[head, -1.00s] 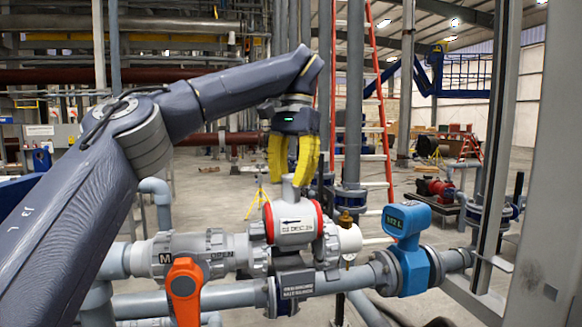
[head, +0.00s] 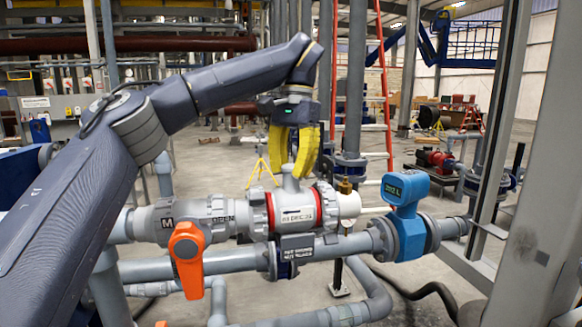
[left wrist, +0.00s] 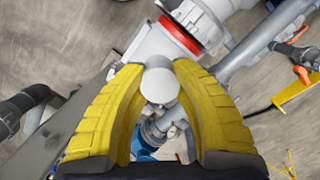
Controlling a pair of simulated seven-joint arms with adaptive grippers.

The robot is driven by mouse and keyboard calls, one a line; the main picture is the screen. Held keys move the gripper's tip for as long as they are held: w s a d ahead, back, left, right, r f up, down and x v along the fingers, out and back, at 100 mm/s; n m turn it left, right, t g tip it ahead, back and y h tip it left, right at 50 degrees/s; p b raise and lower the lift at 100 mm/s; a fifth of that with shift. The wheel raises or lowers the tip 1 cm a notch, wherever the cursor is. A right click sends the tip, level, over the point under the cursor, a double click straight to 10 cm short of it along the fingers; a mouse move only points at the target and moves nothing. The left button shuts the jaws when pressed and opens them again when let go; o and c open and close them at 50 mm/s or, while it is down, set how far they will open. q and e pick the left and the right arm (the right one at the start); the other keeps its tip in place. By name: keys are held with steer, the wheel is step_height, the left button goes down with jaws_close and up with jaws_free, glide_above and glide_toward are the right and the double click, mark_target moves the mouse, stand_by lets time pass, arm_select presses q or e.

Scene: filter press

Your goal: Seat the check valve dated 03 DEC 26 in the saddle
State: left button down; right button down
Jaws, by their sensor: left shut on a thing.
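The check valve (head: 296,212) is a white body with red rings and a short stub (head: 290,184) on top. Its front label shows a date ending in what looks like DEC 26; the day is too small to read surely. My left gripper (head: 290,172) comes from above, its yellow fingers shut on the stub, which also shows between the fingers in the left wrist view (left wrist: 160,84). The valve lies level, in line between a grey union (head: 222,218) and a white fitting (head: 347,205). The saddle is mostly hidden beneath it; I cannot tell whether the valve fully rests there. My right gripper is out of view.
An orange-handled valve (head: 187,250) stands left in the same line. A blue meter (head: 405,215) stands on the lower pipe (head: 345,245) at right. A dark plate (head: 297,247) hangs below the check valve. A grey post (head: 535,190) borders the right side.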

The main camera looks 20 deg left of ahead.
arm_select(q)
steer(key=c, duration=1)
jaws_free()
steer(key=shift+c, duration=0.2)
steer(key=r, duration=0.3)
steer(key=w+r, duration=0.1)
steer(key=r, duration=0.5)
steer(key=shift+w+d+r, duration=0.2)
steer(key=shift+d, duration=0.05)
steer(key=shift+w+r, duration=0.1)
steer(key=shift+r, duration=0.2)
steer(key=shift+r, duration=0.1)
steer(key=shift+w+r, duration=0.1)
steer(key=shift+r, duration=0.7)
